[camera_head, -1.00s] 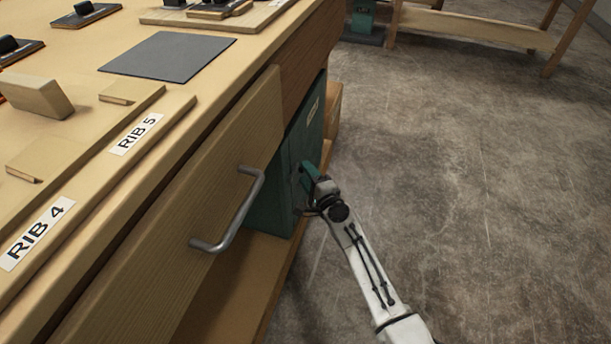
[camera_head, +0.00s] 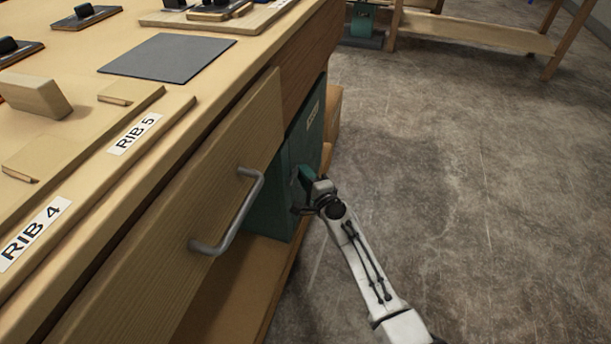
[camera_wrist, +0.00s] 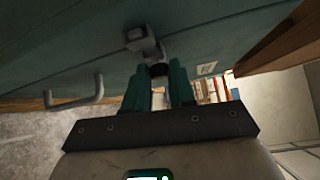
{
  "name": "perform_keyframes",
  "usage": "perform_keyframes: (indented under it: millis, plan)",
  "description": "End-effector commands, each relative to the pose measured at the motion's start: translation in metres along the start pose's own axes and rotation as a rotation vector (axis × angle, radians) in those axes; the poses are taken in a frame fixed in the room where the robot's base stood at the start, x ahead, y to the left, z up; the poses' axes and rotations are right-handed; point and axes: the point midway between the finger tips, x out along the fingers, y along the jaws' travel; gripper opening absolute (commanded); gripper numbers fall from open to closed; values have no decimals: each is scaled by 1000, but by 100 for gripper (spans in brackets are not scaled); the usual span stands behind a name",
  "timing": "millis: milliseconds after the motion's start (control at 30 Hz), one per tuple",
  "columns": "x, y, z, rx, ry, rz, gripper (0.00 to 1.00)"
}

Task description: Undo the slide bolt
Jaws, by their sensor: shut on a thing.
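The slide bolt (camera_wrist: 143,42) is a small grey metal fitting on the face of the dark green cabinet (camera_wrist: 75,45), at the upper middle of the wrist view. The two teal fingers are shut on this knob. In the head view my gripper (camera_head: 301,183) is close against the green cabinet (camera_head: 272,197) under the workbench. There the bolt is mostly hidden by the gripper, and I cannot tell how far it is slid.
A grey drawer handle (camera_head: 230,217) sticks out from the wooden workbench (camera_head: 180,245) left of my gripper. A lower wooden shelf (camera_head: 235,285) runs below. The concrete floor (camera_head: 450,180) at right is clear. A grey bar handle (camera_wrist: 75,103) shows left in the wrist view.

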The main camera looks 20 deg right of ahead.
Motion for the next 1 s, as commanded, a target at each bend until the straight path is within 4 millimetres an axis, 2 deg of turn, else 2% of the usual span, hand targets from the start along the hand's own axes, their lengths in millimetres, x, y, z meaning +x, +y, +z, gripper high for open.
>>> perform_keyframes:
  millis: [400, 700, 967, 1000]
  plan:
    - [0, 0, -1, 0, 0, 0, 0]
    - [20, -1, -20, 0, 1, -1, 0]
    - [21, -5, -22, 1, 3, 0, 0]
    - [21, -5, -22, 1, 3, -1, 25]
